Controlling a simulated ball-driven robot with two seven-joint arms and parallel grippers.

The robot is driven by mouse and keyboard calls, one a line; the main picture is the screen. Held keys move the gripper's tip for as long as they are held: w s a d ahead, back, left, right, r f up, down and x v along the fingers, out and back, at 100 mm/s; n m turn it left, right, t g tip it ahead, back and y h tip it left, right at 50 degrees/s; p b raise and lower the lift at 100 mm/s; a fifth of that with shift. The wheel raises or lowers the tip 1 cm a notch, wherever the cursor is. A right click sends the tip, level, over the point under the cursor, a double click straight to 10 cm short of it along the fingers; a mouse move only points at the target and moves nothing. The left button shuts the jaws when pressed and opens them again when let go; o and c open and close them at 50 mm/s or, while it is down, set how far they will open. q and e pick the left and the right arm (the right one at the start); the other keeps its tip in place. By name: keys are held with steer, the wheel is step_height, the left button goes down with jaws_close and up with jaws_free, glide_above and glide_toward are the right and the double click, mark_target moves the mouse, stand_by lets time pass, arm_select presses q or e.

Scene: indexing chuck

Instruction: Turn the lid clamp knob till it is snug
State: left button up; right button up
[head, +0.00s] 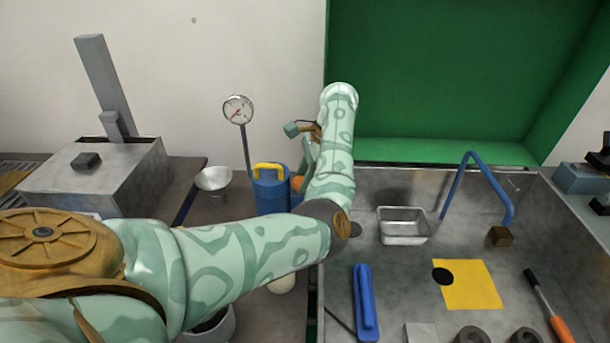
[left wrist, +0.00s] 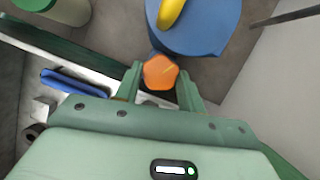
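The orange knob (left wrist: 160,72), roughly five-sided, sits beside the blue canister (left wrist: 198,30) in the left wrist view. A bit of orange (head: 297,184) shows to the canister's right in the head view. The canister (head: 272,195) stands upright with a yellow handle (head: 268,168) on top. My left gripper (left wrist: 161,78) has one finger on each side of the knob. The knob fills the gap and the fingers look closed on it. In the head view my left forearm and wrist partly hide the gripper (head: 303,172). My right gripper is not in view.
A dial gauge (head: 238,110) on a post and a metal funnel (head: 214,179) stand left of the canister. A grey box (head: 95,180) is farther left. To the right, a metal bay holds a small tray (head: 404,226), a blue handle (head: 365,300) and a yellow plate (head: 475,285).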

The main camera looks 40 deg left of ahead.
arm_select(q)
steer(key=shift+m, duration=0.3)
steer(key=shift+c, duration=0.2)
steer(key=shift+s+d+m+t+y, duration=0.15)
steer(key=shift+m+t+y, duration=0.2)
steer(key=shift+m, duration=0.55)
steer(key=m+t, duration=0.1)
steer(key=m, duration=0.1)
steer(key=shift+m+y, duration=0.35)
steer(key=shift+m, duration=0.05)
steer(key=m+t, duration=0.1)
steer(key=m, duration=0.1)
steer(key=m+t+p, duration=0.1)
steer(key=m, duration=0.2)
steer(key=shift+s+y, duration=0.2)
steer(key=shift+y, duration=0.1)
steer(key=shift+m, duration=0.4)
steer(key=o, duration=1)
steer(key=shift+c, duration=0.2)
